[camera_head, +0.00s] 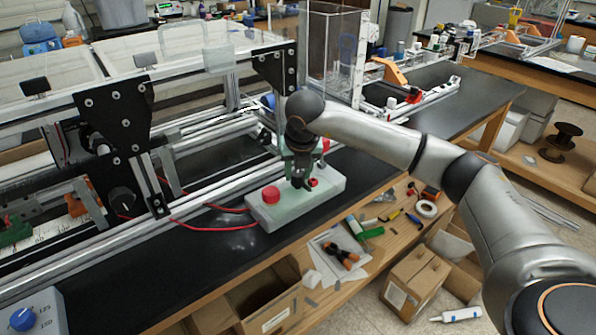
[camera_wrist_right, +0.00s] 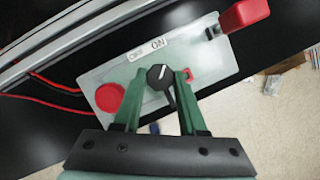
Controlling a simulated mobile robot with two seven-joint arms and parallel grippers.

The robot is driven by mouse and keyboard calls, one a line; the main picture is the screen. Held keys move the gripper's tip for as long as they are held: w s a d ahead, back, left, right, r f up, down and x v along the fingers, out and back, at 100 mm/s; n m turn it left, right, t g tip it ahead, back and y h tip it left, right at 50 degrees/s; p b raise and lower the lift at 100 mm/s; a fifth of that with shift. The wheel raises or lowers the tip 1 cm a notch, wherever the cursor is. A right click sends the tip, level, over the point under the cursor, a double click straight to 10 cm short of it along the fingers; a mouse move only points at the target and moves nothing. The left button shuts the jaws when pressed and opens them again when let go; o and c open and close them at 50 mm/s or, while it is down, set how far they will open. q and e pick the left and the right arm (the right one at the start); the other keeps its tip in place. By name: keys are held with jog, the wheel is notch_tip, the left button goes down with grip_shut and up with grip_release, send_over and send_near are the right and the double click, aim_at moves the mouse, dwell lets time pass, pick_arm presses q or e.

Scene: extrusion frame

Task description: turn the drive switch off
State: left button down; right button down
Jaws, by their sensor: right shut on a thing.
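The pale green control box (camera_head: 262,217) lies on the black bench top; it also fills the middle of the right wrist view (camera_wrist_right: 120,80). The drive switch (camera_wrist_right: 160,76) is a black rotary knob with a white pointer line, beside printed OFF and ON labels (camera_wrist_right: 147,49). The line points up, roughly toward ON. My right gripper (camera_wrist_right: 160,84) reaches down over the box with its green fingers shut on the knob; it also shows in the head view (camera_head: 300,180), where it mostly hides the knob. My left gripper is not in view.
A red round button (camera_head: 270,195) sits on the box left of the gripper. A red block-shaped part (camera_wrist_right: 244,15) stands at the box's far corner. Red cables (camera_head: 205,226) run left to the aluminium extrusion frame (camera_head: 200,130). The bench edge is close in front.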

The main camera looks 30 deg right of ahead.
jog(key=n+y+b, duration=0.1)
jog(key=n, duration=0.2)
jog(key=shift+d+t+b, duration=0.15)
jog(key=shift+t+b, duration=0.15)
jog(key=n+y, duration=0.1)
jog(key=n, duration=0.2)
jog(key=shift+d+n, duration=0.1)
jog(key=shift+n, duration=0.2)
jog(key=n+y, duration=0.1)
jog(key=n, duration=0.1)
jog(key=shift+d+r+n, duration=0.1)
jog(key=shift+n, duration=0.2)
jog(key=n+g+y+p, duration=0.1)
jog(key=n, duration=0.2)
jog(key=shift+w+n+y, duration=0.1)
jog(key=shift+n+y, duration=0.3)
jog(key=n, duration=0.2)
jog(key=n+g+y+p, duration=0.1)
jog(key=n, duration=0.1)
jog(key=shift+w+d+n+g, duration=0.15)
jog(key=shift+n+g, duration=0.15)
jog(key=shift+n, duration=0.3)
jog(key=shift+c, duration=2.3)
grip_release()
